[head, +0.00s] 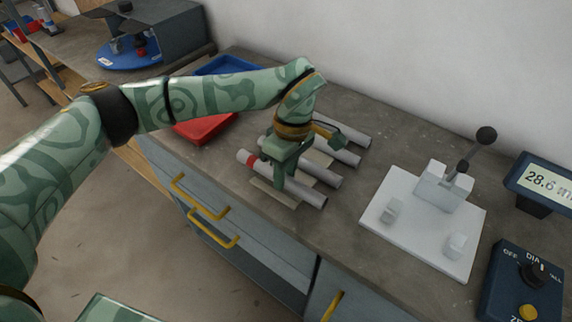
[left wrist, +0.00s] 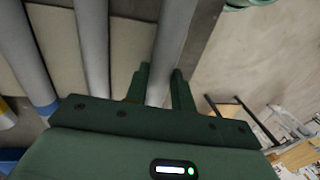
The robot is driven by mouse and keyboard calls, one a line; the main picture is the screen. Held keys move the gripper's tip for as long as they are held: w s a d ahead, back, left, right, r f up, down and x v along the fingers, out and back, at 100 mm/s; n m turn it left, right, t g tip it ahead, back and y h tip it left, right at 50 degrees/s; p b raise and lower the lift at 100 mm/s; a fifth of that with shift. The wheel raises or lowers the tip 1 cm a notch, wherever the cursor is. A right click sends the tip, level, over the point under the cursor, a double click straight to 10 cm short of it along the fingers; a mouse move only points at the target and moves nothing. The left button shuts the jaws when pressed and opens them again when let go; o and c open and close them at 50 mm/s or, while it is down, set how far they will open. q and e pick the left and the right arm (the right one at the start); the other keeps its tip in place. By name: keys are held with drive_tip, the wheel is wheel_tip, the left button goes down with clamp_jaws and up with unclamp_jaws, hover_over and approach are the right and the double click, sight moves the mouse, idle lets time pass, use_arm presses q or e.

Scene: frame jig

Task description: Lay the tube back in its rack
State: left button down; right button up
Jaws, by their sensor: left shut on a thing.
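A grey tube with a red band (head: 305,193) lies nearest the bench's front edge, in line with the other tubes. My left gripper (head: 279,182) points down over it and is shut around its middle. In the left wrist view the tube (left wrist: 172,45) runs between the two fingers of the gripper (left wrist: 160,85). The beige rack (head: 272,193) is under and beside the tubes. I cannot tell whether the held tube touches the rack or hangs just above it. My right gripper is not in view.
Several other grey tubes (head: 345,134) lie parallel behind the held one. A white plate jig with a lever clamp (head: 420,240) stands to the right, near a display (head: 545,182) and a dial box (head: 520,285). A red tray (head: 205,128) and a blue tray (head: 228,67) lie behind my arm.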

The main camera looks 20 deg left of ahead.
use_arm(q)
drive_tip(key=shift+f, duration=0.6)
drive_tip(key=shift+s+f, duration=0.1)
drive_tip(key=c, duration=1.2)
unclamp_jaws()
drive_tip(key=shift+c, duration=0.2)
drive_tip(key=shift+o, duration=0.7)
drive_tip(key=shift+s+a, duration=0.1)
drive_tip(key=shift+s, duration=0.1)
drive_tip(key=shift+w, duration=0.1)
